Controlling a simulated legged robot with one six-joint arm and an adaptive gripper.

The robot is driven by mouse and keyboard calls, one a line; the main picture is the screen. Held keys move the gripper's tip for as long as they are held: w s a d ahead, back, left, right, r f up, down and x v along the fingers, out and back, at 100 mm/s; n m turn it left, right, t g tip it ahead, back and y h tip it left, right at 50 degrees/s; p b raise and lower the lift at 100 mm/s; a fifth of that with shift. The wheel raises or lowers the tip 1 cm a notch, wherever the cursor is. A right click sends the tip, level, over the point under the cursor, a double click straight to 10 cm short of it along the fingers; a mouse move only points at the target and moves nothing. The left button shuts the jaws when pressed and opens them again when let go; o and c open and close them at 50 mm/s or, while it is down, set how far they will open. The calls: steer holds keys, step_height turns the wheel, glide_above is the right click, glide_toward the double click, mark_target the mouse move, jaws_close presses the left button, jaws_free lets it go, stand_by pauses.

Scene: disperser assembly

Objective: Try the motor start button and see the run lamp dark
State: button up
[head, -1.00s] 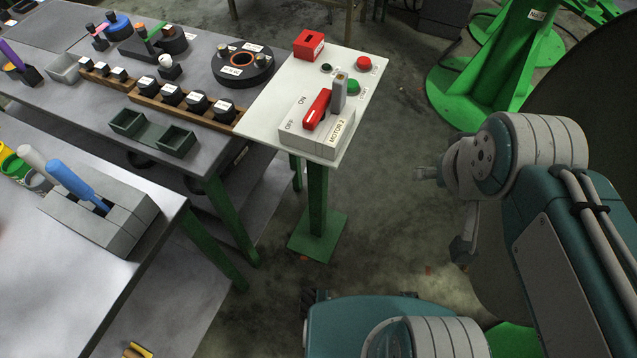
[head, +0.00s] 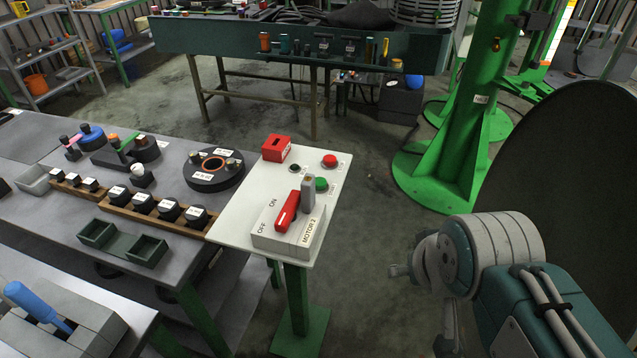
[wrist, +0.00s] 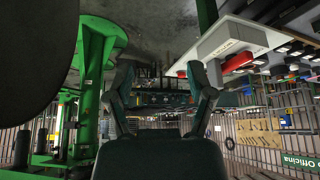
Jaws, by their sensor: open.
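The white control stand (head: 247,207) carries a grey MOTOR 2 switch block (head: 268,243) with a red lever (head: 287,211) and a grey piece beside it (head: 308,194). A green button (head: 321,185) and a red button (head: 330,161) sit behind the block. A small round lamp (head: 294,168) left of the green button looks dark. My gripper (head: 423,306) is right of the stand, apart from it and empty. The wrist view shows its two fingers spread (wrist: 163,80), with the switch block (wrist: 232,38) and red lever (wrist: 237,62) at upper right.
A red slotted box (head: 276,148) stands on the panel's back edge. A grey bench (head: 165,185) with dark parts adjoins the stand's left. A green column (head: 470,120) rises behind, right of the stand. Open floor (head: 375,190) lies between stand and column.

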stand_by(0.3)
jaws_close()
stand_by(1.1)
